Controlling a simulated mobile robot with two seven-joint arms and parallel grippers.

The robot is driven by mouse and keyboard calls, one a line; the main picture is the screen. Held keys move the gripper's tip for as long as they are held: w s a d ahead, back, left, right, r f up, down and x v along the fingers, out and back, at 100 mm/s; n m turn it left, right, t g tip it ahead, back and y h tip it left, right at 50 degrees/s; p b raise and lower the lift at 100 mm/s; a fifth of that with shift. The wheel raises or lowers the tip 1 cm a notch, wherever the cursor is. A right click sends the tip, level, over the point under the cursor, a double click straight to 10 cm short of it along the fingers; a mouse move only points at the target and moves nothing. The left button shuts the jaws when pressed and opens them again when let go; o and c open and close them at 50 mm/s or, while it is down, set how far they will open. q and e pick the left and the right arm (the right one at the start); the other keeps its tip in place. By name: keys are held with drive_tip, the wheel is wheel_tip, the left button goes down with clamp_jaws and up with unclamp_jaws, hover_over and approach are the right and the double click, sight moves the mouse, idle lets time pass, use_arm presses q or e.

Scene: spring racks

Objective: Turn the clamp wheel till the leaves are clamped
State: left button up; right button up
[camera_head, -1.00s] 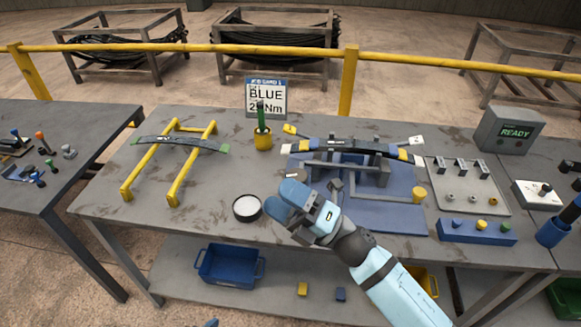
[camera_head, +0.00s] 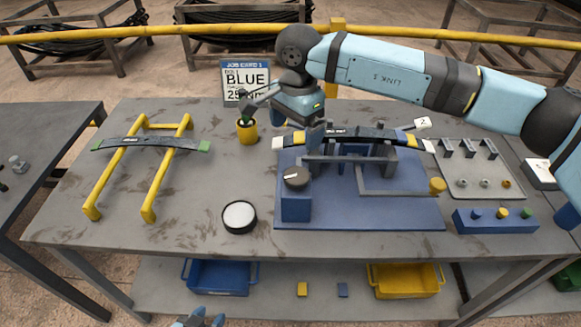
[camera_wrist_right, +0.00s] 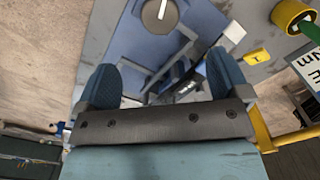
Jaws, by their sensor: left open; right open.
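The blue fixture (camera_head: 400,212) stands at the middle right of the table. Dark leaves (camera_head: 345,132) with pale ends lie across its grey supports. A dark round wheel (camera_head: 296,177) with a pale bar on top sits on a blue block at its left front; the wheel also shows in the right wrist view (camera_wrist_right: 158,12). My right gripper (camera_head: 314,132) hangs at the left rear of the fixture, near the leaves' left end, apart from the wheel. Its fingers are open and empty in the wrist view (camera_wrist_right: 162,82). My left gripper (camera_head: 202,318) just shows at the bottom edge, mostly cut off.
A grey rod with a yellow knob (camera_head: 437,186) is at the fixture's right. A yellow cup (camera_head: 247,131) and job card (camera_head: 246,82) stand behind left. A yellow rack (camera_head: 160,190) holds another leaf. A round black-rimmed dish (camera_head: 239,217) sits in front.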

sight(297, 175)
drive_tip(key=f, duration=0.4)
drive_tip(key=f+p, duration=0.1)
drive_tip(key=f, duration=0.4)
drive_tip(key=f+p, duration=0.1)
drive_tip(key=f, duration=0.3)
drive_tip(key=shift+w+d+f, duration=0.15)
drive_tip(key=shift+d+f, duration=0.1)
drive_tip(key=c, duration=0.9)
